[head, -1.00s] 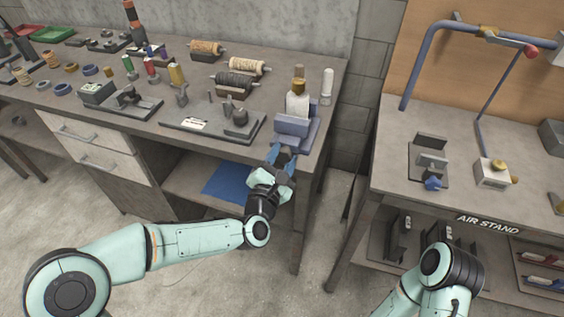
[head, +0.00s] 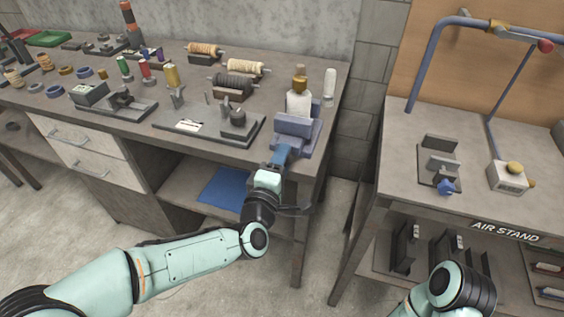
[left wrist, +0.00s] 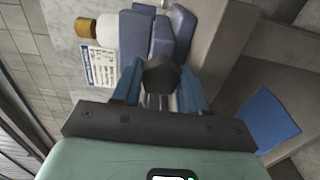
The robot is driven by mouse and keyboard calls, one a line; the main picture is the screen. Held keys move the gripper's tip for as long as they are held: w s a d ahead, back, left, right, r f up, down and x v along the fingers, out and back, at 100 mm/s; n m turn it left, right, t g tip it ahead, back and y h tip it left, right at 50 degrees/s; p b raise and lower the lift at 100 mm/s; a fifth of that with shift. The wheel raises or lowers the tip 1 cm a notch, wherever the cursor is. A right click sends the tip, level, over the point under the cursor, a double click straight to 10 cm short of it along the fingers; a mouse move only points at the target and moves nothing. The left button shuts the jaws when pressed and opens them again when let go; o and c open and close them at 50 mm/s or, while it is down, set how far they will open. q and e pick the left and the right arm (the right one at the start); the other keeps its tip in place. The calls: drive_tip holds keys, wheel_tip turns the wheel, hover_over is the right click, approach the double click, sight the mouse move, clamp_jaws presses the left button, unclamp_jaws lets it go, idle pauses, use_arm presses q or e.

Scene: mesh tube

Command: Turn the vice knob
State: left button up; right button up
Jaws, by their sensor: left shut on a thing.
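The blue-grey vice (head: 297,128) is at the front right corner of the long workbench. In the left wrist view its jaws (left wrist: 152,32) lie just beyond my fingers. The round dark vice knob (left wrist: 161,74) sits between the two blue fingers. My left gripper (head: 283,154) is at the front of the vice and is shut on the knob; it also shows in the left wrist view (left wrist: 160,88). In the head view the knob is hidden by the gripper. My right arm shows at the bottom right, but its gripper is out of view.
A white bottle (head: 298,104) with a gold cap stands just behind the vice, with a white cylinder (head: 329,87) beside it. A blue sheet (head: 223,188) lies on the shelf below. The air stand bench (head: 395,170) is to the right, across a narrow gap.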

use_arm(q)
drive_tip(key=m+p, duration=0.3)
drive_tip(key=m, duration=1.9)
drive_tip(key=shift+p, duration=0.4)
use_arm(e)
drive_tip(key=s+a+r+g+y, duration=0.1)
drive_tip(key=s+a+r, duration=0.1)
drive_tip(key=s+r, duration=0.2)
drive_tip(key=shift+s+a+n+g, duration=0.3)
drive_tip(key=shift+s+a+g, duration=0.1)
drive_tip(key=shift+s, duration=0.35)
drive_tip(key=shift+s, duration=0.1)
use_arm(q)
drive_tip(key=o, duration=1.1)
drive_tip(key=shift+c, duration=0.2)
drive_tip(key=shift+s, duration=0.1)
